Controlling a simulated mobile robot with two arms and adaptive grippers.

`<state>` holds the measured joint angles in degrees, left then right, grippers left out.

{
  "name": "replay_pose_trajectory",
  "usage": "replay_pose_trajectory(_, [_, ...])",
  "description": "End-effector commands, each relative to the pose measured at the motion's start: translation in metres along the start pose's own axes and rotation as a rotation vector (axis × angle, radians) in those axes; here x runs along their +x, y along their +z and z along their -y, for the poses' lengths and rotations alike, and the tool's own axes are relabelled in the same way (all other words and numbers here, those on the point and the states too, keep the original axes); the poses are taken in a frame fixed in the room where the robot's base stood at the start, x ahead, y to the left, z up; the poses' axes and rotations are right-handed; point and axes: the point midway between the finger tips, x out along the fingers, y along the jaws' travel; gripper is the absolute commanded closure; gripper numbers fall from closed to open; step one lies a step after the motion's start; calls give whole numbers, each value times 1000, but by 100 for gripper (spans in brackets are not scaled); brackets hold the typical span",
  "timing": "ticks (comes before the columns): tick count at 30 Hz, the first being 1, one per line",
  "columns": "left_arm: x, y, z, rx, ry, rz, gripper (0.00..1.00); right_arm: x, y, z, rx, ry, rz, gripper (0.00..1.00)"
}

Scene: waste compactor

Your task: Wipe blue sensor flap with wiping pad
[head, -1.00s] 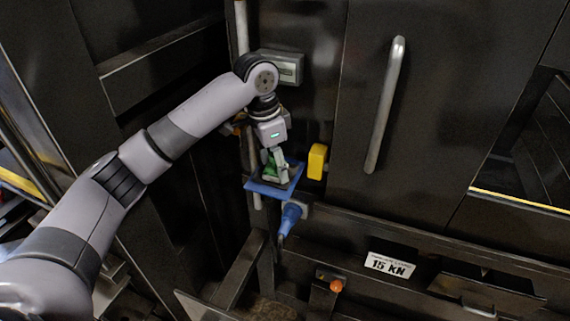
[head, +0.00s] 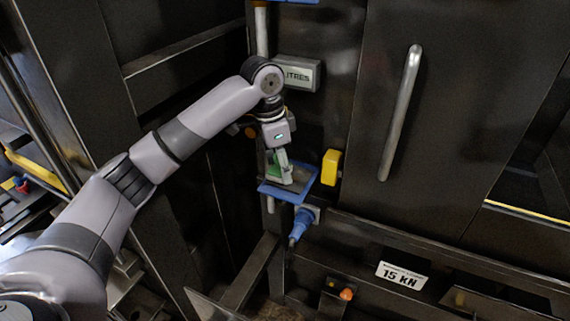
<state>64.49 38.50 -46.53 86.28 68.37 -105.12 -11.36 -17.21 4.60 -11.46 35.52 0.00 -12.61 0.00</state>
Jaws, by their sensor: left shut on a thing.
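The blue sensor flap (head: 308,192) juts out from the dark machine front, left of the yellow block. My left gripper (head: 281,170) points down over it and is shut on a green wiping pad (head: 274,167). The pad is at the flap's upper surface; I cannot tell for sure whether it touches. The gripper fingers hide part of the pad and of the flap. My right gripper is not in view.
A yellow block (head: 331,167) sits just right of the flap, and a blue plug (head: 303,224) below it. A grey display box (head: 300,73) is above. A long door handle (head: 401,112) stands to the right. An orange knob (head: 346,294) is lower down.

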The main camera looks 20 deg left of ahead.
Motion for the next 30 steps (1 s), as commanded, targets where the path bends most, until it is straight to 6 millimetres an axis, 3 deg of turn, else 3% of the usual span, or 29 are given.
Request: replay_pose_trajectory(30, [11, -49, -54, 1, 10, 12, 68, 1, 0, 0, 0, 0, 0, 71])
